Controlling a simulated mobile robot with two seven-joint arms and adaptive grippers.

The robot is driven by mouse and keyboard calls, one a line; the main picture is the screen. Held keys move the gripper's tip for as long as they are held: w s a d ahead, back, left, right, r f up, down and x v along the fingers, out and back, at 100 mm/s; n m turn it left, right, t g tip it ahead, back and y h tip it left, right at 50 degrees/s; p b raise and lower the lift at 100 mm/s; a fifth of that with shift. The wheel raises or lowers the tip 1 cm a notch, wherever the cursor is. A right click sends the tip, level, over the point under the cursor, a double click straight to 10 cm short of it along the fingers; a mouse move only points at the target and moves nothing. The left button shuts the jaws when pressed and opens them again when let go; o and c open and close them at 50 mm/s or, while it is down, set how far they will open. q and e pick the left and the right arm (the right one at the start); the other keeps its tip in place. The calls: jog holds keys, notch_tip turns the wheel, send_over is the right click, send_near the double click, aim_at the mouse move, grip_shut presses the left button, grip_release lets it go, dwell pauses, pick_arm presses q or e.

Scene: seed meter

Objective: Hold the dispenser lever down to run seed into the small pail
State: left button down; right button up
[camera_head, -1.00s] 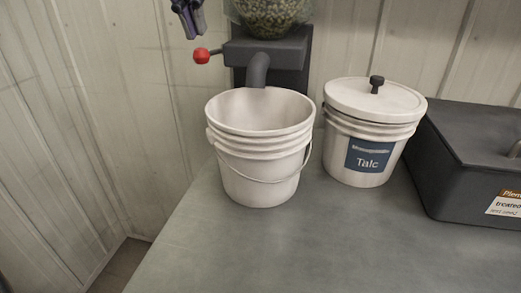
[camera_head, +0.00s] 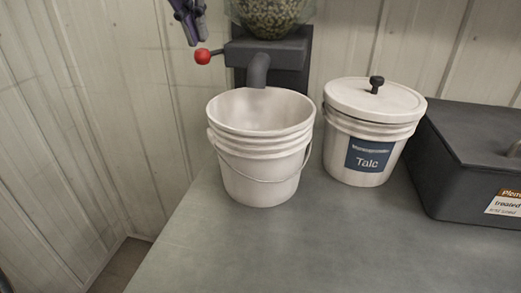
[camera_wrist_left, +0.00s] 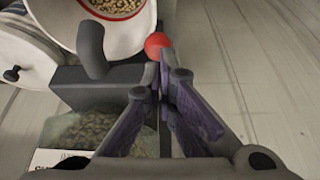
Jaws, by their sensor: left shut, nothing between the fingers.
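The dispenser lever ends in a red knob (camera_head: 202,56) at the left of the dark dispenser (camera_head: 266,50). My left gripper (camera_head: 200,41) is shut and empty, just above the knob. In the left wrist view its purple fingertips (camera_wrist_left: 166,72) are close to the red knob (camera_wrist_left: 157,45); I cannot tell whether they touch. The small white pail (camera_head: 262,165) stands upright under the dispenser's spout (camera_head: 257,70). In the left wrist view, seed and a red line show inside the pail (camera_wrist_left: 62,12). My right gripper is not in view.
A clear hopper of seed (camera_head: 270,15) sits on top of the dispenser. A lidded Talc bucket (camera_head: 340,165) stands right of the pail, and a dark lidded box (camera_head: 450,180) is farther right. The front of the grey bench (camera_head: 270,255) is clear.

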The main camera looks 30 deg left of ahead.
aim_at(198, 50)
pick_arm(q)
jog(key=shift+f+p, duration=0.35)
jog(key=shift+f, duration=1.9)
jog(key=shift+r, duration=0.1)
dwell(4.8)
notch_tip(198, 50, up, 9)
jog(key=shift+f, duration=0.1)
dwell(0.3)
